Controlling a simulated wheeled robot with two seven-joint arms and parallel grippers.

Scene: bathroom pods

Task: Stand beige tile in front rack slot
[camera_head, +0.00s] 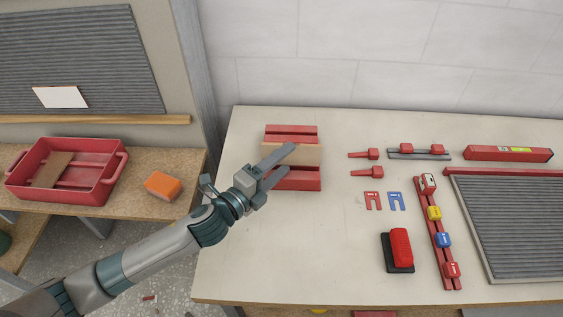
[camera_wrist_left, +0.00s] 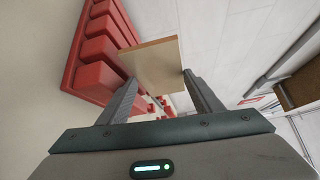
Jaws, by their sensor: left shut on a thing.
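My left gripper (camera_head: 289,160) is shut on the beige tile (camera_head: 306,155), with one finger at each side edge. In the left wrist view the tile (camera_wrist_left: 152,60) sits between the fingertips (camera_wrist_left: 159,77). The red rack (camera_head: 297,182) stands on the white table, and the tile crosses over its middle in the head view. The rack (camera_wrist_left: 98,50) is at the left in the wrist view, close beside the tile. I cannot tell whether the tile's lower edge is inside a slot. My right gripper is not in view.
Right of the rack lie red clamps (camera_head: 367,172), red and blue spacers (camera_head: 397,201), a red-and-black block (camera_head: 400,248) and a rail with coloured pieces (camera_head: 443,240). A red tray (camera_head: 112,187) and an orange sponge (camera_head: 163,186) are on the left bench. The table's front left is clear.

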